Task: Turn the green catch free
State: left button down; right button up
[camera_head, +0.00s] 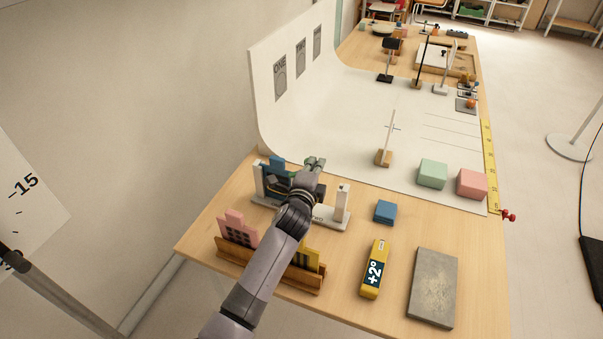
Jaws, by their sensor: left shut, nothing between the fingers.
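The green catch (315,162) shows just past the end of my left arm, at the top of a pale stand (336,214) with upright posts. My left gripper (309,176) is shut and reaches over the stand close to the catch. I cannot tell whether its fingers touch the catch. My wrist and forearm hide the middle of the stand. A blue cut-out piece (277,163) stands behind the left post. My right gripper is not in view.
A wooden rack (290,273) with pink and yellow cut-outs stands nearer, under my arm. Green (432,173) and pink (472,184) blocks sit on the white sweep.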

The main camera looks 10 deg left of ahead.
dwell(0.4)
pick_arm(q)
notch_tip(320, 180, up, 10)
dwell(0.5)
